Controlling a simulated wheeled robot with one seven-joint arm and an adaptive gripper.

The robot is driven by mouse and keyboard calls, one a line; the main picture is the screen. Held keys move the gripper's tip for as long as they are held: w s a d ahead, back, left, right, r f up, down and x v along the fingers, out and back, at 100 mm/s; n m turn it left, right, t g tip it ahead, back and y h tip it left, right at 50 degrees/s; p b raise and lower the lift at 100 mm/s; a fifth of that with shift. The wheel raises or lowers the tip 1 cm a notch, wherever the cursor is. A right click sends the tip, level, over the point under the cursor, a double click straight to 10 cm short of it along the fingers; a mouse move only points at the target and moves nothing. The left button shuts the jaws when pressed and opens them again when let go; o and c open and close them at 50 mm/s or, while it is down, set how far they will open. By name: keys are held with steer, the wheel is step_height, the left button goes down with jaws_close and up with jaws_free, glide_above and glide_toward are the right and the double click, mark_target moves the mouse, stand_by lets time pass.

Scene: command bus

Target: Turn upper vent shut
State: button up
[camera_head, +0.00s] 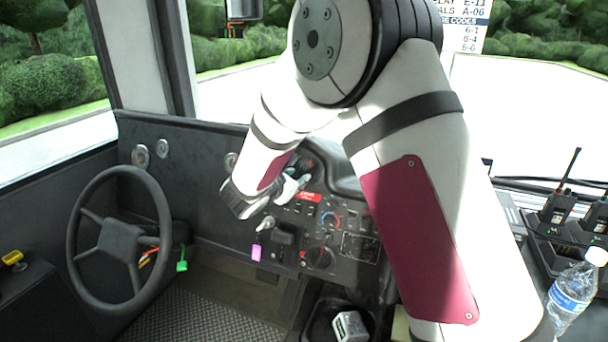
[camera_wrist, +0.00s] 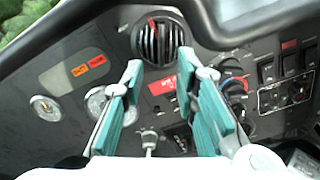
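The upper vent (camera_wrist: 158,42) is a round black vent in the dashboard, at the top middle of the wrist view. Its slats look near vertical, with a red mark on the upper left part. My gripper (camera_wrist: 159,66) is open, with its two teal finger pads apart. The fingertips frame the vent's lower part in that view; I cannot tell whether they touch it. In the head view my gripper (camera_head: 287,188) is at the dashboard right of the steering wheel, and my arm covers much of the area around the vent.
The steering wheel (camera_head: 120,240) stands left of my gripper. Knobs (camera_wrist: 236,84) and rocker switches (camera_wrist: 284,66) are right of the vent, gauges (camera_wrist: 45,108) left. A water bottle (camera_head: 572,290) and radios (camera_head: 557,208) are at right.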

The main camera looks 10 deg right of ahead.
steer(key=x, duration=0.8)
steer(key=shift+d, duration=0.1)
jaws_close()
